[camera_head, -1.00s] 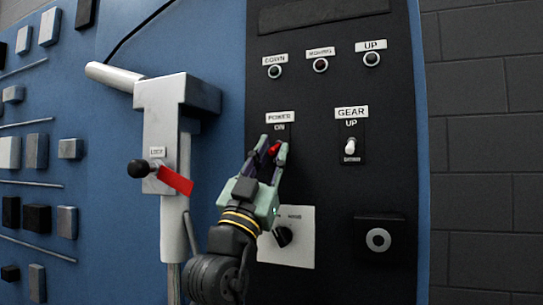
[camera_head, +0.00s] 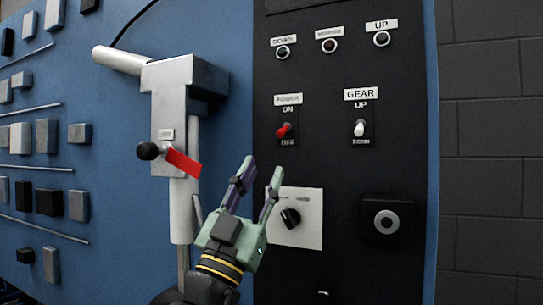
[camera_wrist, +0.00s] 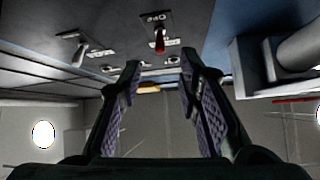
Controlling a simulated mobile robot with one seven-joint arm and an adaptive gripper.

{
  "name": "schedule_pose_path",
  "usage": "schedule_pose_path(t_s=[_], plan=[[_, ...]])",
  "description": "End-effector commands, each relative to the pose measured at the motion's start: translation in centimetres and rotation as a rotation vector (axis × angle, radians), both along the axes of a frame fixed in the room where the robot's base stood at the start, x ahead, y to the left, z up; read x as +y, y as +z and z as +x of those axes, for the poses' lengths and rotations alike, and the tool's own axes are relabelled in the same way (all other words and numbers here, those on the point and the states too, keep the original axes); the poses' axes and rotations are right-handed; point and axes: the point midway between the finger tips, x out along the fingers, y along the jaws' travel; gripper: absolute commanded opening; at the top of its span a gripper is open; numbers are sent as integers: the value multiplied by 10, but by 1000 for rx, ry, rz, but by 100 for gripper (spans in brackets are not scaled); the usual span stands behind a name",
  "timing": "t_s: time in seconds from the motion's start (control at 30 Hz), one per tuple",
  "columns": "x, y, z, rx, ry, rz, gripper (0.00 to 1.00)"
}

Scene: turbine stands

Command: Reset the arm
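My gripper (camera_head: 262,176) is open and empty in front of the black panel. In the head view its fingertips are below and to the left of the red power switch (camera_head: 285,130), apart from it. The wrist view shows the two fingers (camera_wrist: 158,85) spread with nothing between them. The red switch also shows in the wrist view (camera_wrist: 159,42), beyond the fingertips. My arm hides part of the lower panel in the head view.
The black panel (camera_head: 345,75) also carries a white gear switch (camera_head: 360,128), a rotary knob (camera_head: 290,217) and a round button (camera_head: 386,222). A grey lever housing (camera_head: 170,110) with a red tag (camera_head: 183,163) juts out at left. A brick wall (camera_head: 490,150) is at right.

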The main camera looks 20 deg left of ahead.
Motion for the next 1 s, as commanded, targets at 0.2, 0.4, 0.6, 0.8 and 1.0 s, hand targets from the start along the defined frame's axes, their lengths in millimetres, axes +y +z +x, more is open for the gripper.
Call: schedule_pose_path(t_s=[0.2,0.4,0.6,0.8,1.0], plan=[[2,-16,-14,0,0,0,32],[2,-17,-15,0,0,0,32],[2,-17,-15,0,0,0,32],[9,-17,-18,-9,22,-11,32],[81,-17,-85,-160,331,-139,32]])
